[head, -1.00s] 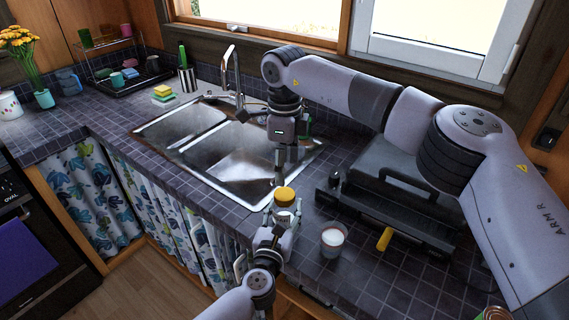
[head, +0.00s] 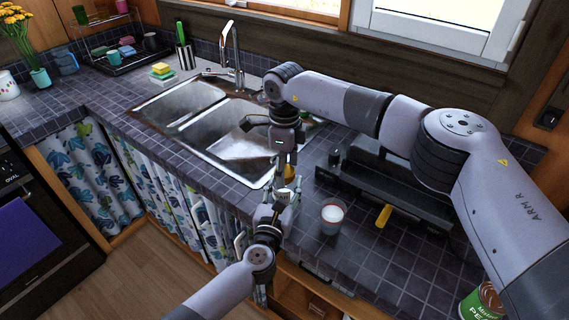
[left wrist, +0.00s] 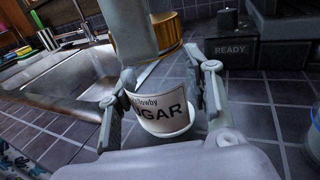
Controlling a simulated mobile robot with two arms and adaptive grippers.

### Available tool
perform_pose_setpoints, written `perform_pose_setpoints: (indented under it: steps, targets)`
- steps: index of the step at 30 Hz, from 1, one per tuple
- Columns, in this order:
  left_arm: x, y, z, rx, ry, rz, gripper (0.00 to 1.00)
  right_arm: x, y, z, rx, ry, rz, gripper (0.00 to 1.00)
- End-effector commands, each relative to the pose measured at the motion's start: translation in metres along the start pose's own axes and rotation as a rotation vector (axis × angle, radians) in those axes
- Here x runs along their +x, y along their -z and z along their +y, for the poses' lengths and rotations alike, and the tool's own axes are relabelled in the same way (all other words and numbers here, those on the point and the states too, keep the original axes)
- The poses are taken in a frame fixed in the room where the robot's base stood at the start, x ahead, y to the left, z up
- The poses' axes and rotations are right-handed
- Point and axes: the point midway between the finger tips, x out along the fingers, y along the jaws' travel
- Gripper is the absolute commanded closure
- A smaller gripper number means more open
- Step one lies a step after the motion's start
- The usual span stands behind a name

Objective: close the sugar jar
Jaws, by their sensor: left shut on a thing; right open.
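The sugar jar stands at the counter's front edge; its white body, labelled SUGAR, shows in the left wrist view (left wrist: 162,112). My left gripper is shut around the jar's sides, in the head view (head: 277,205) and between its two fingers in the left wrist view. The round golden-yellow lid (head: 289,172) is above the jar and also shows in the left wrist view (left wrist: 168,38).
A glass with white contents (head: 332,216) stands just right of the jar. The double sink (head: 235,125) lies to the left. A green can (head: 482,302) is at the lower right.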

Motion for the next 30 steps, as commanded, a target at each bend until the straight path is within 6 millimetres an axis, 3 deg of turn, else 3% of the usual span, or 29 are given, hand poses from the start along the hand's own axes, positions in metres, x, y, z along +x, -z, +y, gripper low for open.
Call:
perform_pose_setpoints:
  steps: [2,24,30]
  targets:
    - [0.0,0.0001,-0.0001,0.0,0.0,0.0,1.0,0.0,-0.0001,0.0001,0.0,0.0,0.0,0.42]
    - [-0.0001,0.0001,-0.0003,0.0,0.001,0.0,1.0,-0.0004,0.0001,-0.0002,0.0,0.001,0.0,0.91]
    - [-0.0002,0.0001,-0.0003,0.0,0.001,0.0,1.0,-0.0004,0.0001,-0.0003,0.003,0.001,0.0,0.92]
